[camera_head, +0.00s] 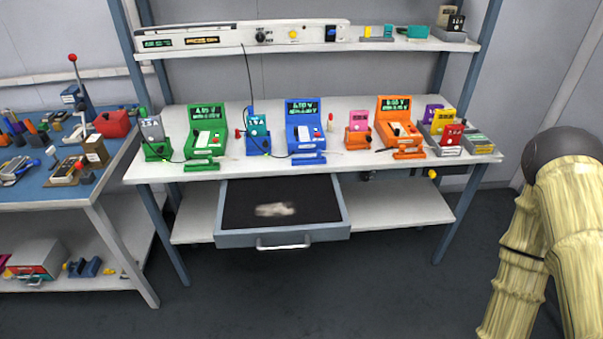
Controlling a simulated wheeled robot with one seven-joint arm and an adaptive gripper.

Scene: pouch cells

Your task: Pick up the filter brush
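I cannot make out a filter brush for certain. A small pale, whitish item (275,209) with a blurred outline lies flat in the open drawer (240,239) under the middle bench. It is too small and smeared to tell whether it is the brush. My arm shows at the right edge, with pale yellow ribbed links and a dark joint, well apart from the drawer and the bench. My gripper is out of view.
The bench (345,160) holds a green device (206,127), a blue device (305,125), an orange device (395,120) and several card-like cells. A shelf (390,46) runs above. A cluttered blue-topped table (60,193) stands left. The dark floor before the drawer is clear.

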